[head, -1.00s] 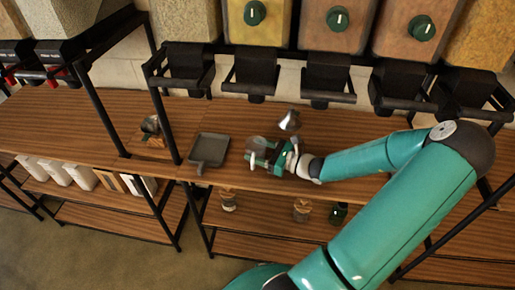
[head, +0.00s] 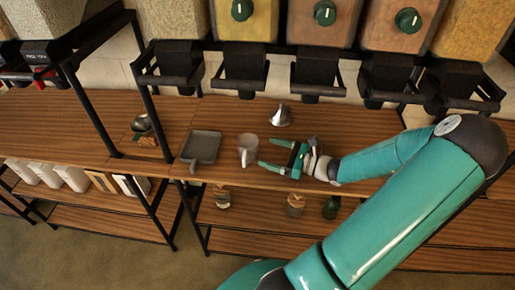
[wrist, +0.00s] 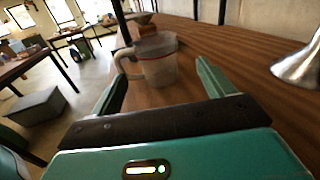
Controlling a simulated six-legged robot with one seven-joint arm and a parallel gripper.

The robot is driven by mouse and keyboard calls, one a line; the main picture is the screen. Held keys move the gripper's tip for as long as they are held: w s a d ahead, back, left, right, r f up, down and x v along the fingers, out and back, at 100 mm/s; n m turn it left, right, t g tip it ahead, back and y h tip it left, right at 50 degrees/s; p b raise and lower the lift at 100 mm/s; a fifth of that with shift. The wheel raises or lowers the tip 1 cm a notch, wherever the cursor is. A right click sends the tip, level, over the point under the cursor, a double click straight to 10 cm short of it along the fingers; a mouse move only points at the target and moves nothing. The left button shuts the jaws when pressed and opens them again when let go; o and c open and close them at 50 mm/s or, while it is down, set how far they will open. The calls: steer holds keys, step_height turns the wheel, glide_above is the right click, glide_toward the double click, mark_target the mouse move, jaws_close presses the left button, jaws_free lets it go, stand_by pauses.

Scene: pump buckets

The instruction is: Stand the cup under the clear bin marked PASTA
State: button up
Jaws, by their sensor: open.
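A pale, see-through cup (head: 248,150) stands upright on the wooden counter, its handle toward the counter's front edge. It also shows in the wrist view (wrist: 158,65), just beyond the fingertips. My gripper (head: 264,152) is open and empty, to the right of the cup, its fingers pointing at it; the wrist view shows both fingers (wrist: 160,85) spread apart. A bin (head: 245,22) with a green knob hangs above and behind the cup, with a black spout (head: 238,66) below it. I cannot read PASTA on any bin.
A grey square tray (head: 205,137) with a handle lies left of the cup. A shiny metal funnel-like thing (head: 280,117) stands behind my gripper. A black frame post (head: 158,125) rises left of the tray. Jars and boxes sit on the lower shelf. Counter between cup and spouts looks clear.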

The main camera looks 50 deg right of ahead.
step_height(320, 180, up, 8)
steer(key=shift+w, duration=0.2)
